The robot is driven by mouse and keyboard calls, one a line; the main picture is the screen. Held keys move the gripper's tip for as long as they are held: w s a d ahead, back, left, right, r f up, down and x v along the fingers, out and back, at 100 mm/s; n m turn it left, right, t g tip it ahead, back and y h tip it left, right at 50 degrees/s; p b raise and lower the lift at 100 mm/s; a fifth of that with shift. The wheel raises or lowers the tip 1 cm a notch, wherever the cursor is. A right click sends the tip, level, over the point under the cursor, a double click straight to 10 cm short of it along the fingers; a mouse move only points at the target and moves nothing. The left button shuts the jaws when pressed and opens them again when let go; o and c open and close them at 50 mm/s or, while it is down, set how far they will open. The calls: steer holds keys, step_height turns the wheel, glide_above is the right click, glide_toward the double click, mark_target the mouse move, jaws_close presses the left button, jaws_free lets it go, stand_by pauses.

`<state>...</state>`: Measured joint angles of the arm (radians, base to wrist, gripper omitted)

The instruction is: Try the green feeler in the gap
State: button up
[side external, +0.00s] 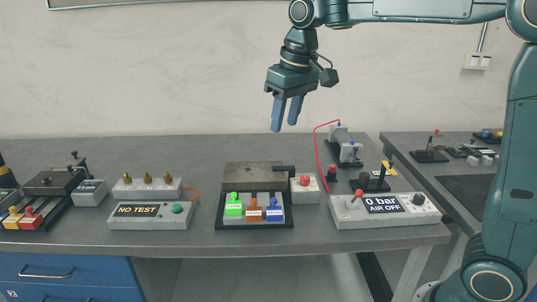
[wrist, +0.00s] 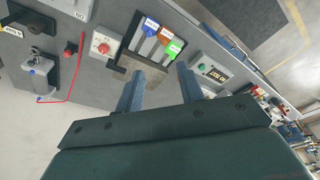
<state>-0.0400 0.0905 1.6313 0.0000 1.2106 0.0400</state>
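The green feeler (side external: 234,200) lies at the left of a black tray (side external: 289,220) on the bench, beside an orange feeler (side external: 254,205) and a blue feeler (side external: 274,205). Each carries a white label too small to read. A grey-brown metal block (side external: 253,174) stands directly behind the feelers; I cannot make out a gap in it. My gripper (side external: 285,129) is open and empty, high above the bench. In the wrist view my gripper (wrist: 160,69) shows its two fingers apart, with the green feeler (wrist: 174,47) beyond them and the metal block (wrist: 141,66) partly between them.
A grey box with a "NO TEST" display (side external: 138,210) stands left of the tray. A small box with a red button (side external: 305,188) is close on its right. Further right are a "0 bar AIR OFF" panel (side external: 383,206) and a fixture with a red hose (side external: 346,150).

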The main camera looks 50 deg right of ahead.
steer(key=w+a+f+g, duration=0.1)
steer(key=w+f, duration=0.3)
steer(key=w, duration=0.5)
steer(key=g, duration=0.1)
glide_above(234, 193)
step_height(234, 193, down, 6)
steer(key=shift+f, duration=0.15)
step_height(234, 193, down, 14)
steer(key=shift+r, duration=0.1)
steer(key=shift+c, duration=0.5)
jaws_close()
